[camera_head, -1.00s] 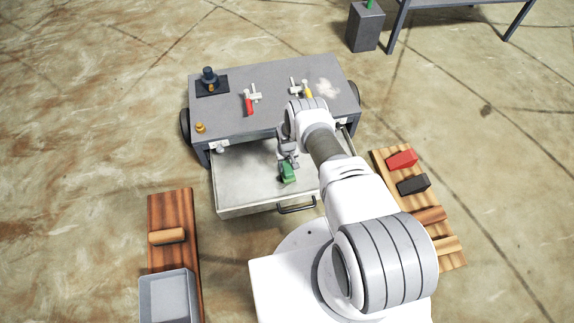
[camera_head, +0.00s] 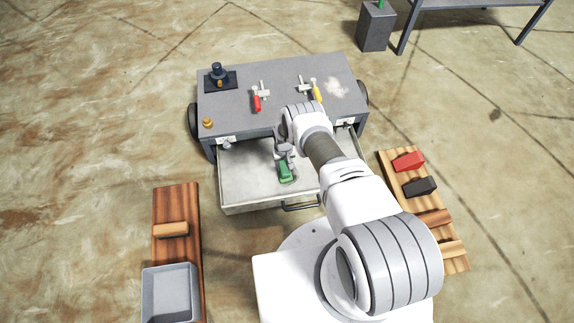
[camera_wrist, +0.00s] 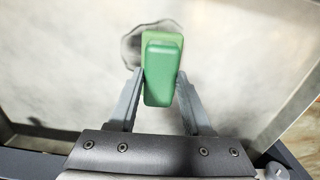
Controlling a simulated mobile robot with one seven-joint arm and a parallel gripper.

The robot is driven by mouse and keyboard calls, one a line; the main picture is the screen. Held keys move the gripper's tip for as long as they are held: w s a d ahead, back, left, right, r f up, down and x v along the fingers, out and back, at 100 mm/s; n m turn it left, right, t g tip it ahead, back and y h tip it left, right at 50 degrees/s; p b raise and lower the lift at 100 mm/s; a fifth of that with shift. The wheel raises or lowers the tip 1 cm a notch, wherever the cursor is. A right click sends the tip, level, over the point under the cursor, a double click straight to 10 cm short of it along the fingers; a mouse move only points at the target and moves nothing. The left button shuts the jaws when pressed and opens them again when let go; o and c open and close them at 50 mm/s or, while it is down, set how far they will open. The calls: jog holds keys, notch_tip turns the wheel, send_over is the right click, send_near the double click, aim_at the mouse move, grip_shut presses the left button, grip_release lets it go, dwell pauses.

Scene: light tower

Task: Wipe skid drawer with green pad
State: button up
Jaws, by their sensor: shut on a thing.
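The open skid drawer (camera_head: 240,187) pulls out from the front of the grey skid and has a pale floor. My gripper (camera_head: 285,160) reaches down into the drawer and is shut on the green pad (camera_head: 287,172). In the wrist view the green pad (camera_wrist: 162,75) sits between the two fingers of my gripper (camera_wrist: 160,92), over the drawer floor (camera_wrist: 70,75). A dark-edged grey smudge (camera_wrist: 133,45) shows around and behind the pad's far end. Whether the pad touches the floor is hard to tell.
The skid top (camera_head: 285,110) carries a red-handled clamp (camera_head: 257,101), a yellow-handled clamp (camera_head: 316,92) and a whitish patch (camera_head: 338,89). A board (camera_head: 438,218) with red and black blocks lies right. A board with a grey bin (camera_head: 148,292) lies left.

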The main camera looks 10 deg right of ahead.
aim_at(286, 173)
jog(key=shift+d, duration=0.1)
jog(key=shift+s+d+f, duration=0.1)
jog(key=shift+d+f, duration=0.05)
jog(key=shift+d, duration=0.75)
jog(key=shift+s+d+f, duration=0.1)
jog(key=shift+d+f, duration=0.05)
jog(key=shift+d, duration=0.75)
jog(key=shift+s+r+p, duration=0.2)
jog(key=shift+s+p, duration=0.8)
jog(key=shift+s, duration=0.2)
grip_shut()
jog(key=shift+s+f, duration=0.15)
jog(key=shift+s, duration=0.15)
jog(key=shift+w+a+b, duration=0.1)
jog(key=shift+a+b, duration=0.45)
jog(key=shift+a, duration=1.4)
jog(key=shift+r, duration=0.2)
jog(key=shift+w+d, duration=0.1)
jog(key=shift+w+d+r+b, duration=0.1)
jog(key=shift+d+b, duration=0.35)
jog(key=shift+d, duration=1.3)
